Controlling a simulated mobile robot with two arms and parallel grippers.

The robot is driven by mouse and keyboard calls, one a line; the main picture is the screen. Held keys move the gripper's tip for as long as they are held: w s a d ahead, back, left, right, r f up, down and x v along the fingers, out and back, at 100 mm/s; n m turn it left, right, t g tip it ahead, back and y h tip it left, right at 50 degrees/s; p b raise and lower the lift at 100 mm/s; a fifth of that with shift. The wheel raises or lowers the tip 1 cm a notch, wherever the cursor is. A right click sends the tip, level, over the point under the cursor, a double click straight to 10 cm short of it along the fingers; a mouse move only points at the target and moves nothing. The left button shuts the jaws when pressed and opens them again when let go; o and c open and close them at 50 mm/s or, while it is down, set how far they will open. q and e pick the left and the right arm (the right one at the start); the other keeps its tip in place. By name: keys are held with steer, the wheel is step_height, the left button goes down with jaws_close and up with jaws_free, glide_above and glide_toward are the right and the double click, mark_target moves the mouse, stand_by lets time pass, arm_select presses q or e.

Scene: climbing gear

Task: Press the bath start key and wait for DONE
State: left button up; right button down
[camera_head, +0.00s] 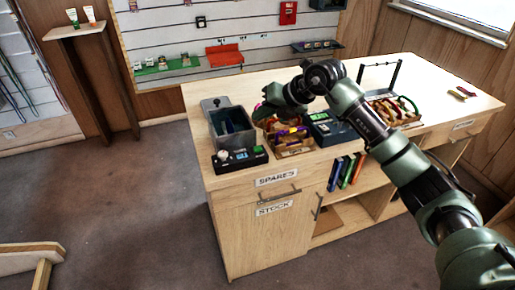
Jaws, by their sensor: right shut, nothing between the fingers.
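A grey open-topped bath (224,123) stands at the left end of the wooden counter. My right gripper (262,113) is shut and empty, just right of the bath, above a wooden tray and behind the control box. It is apart from the control box in the picture. My left gripper is not in view.
A wooden tray (292,150) of colourful gear and a dark box with a green display (331,129) stand right of the bath. Another tray of gear (392,110) and a black rack are farther right. The counter's right end (436,88) is mostly clear.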

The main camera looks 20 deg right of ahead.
mark_target(260, 149)
steer(key=shift+f+b, duration=2.8)
steer(key=shift+f, duration=1.55)
steer(key=shift+f, duration=0.4)
steer(key=shift+f+b, duration=0.5)
steer(key=shift+b, duration=0.05)
steer(key=shift+r, duration=0.15)
steer(key=shift+r+p, duration=0.65)
steer(key=shift+r, duration=0.1)
steer(key=shift+r+p, duration=1.7)
steer(key=shift+r, duration=0.9)
